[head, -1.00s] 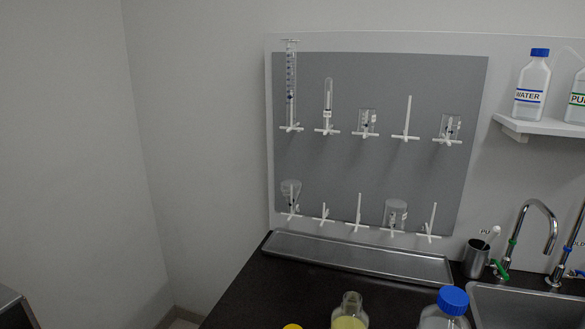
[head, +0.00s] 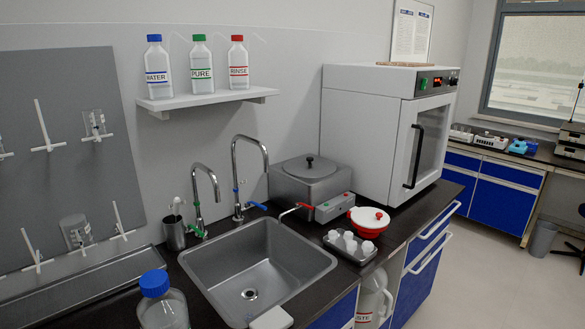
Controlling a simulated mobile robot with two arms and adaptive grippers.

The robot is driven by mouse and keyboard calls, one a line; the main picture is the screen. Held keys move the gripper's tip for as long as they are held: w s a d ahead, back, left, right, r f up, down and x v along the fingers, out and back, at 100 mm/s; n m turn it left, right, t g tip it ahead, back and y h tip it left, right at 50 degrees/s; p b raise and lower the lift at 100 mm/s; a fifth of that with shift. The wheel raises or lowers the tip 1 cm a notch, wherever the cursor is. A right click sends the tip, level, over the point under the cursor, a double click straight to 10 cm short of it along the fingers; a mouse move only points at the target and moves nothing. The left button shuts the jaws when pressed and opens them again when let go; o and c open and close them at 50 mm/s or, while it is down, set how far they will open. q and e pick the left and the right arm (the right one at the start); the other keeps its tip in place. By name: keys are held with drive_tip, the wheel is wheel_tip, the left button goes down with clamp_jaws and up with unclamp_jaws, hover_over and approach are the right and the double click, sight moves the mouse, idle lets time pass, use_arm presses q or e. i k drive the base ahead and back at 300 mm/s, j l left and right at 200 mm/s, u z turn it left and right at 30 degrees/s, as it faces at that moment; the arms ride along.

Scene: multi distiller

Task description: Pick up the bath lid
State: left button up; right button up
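The bath lid (head: 309,168) is a grey round metal lid with a black knob on top. It sits on the grey metal water bath (head: 308,190), which stands on the dark counter behind the sink, left of the white oven. The lid looks level and closed over the bath. Neither of my grippers is in view, and nothing is touching the lid.
The sink (head: 262,275) with two taps lies in front left of the bath. A red-and-white lidded pot (head: 368,222) and a tray (head: 350,247) of small white items stand in front. The white oven (head: 390,135) is close on the right. A bottle shelf (head: 205,98) hangs above left.

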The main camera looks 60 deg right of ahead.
sight(308, 167)
drive_tip(key=z, duration=2)
drive_tip(key=i+l+u, duration=0.3)
drive_tip(key=l, duration=0.3)
drive_tip(key=i+l+u, duration=0.35)
drive_tip(key=l, duration=0.4)
drive_tip(key=i+l+u, duration=0.15)
drive_tip(key=l, duration=0.2)
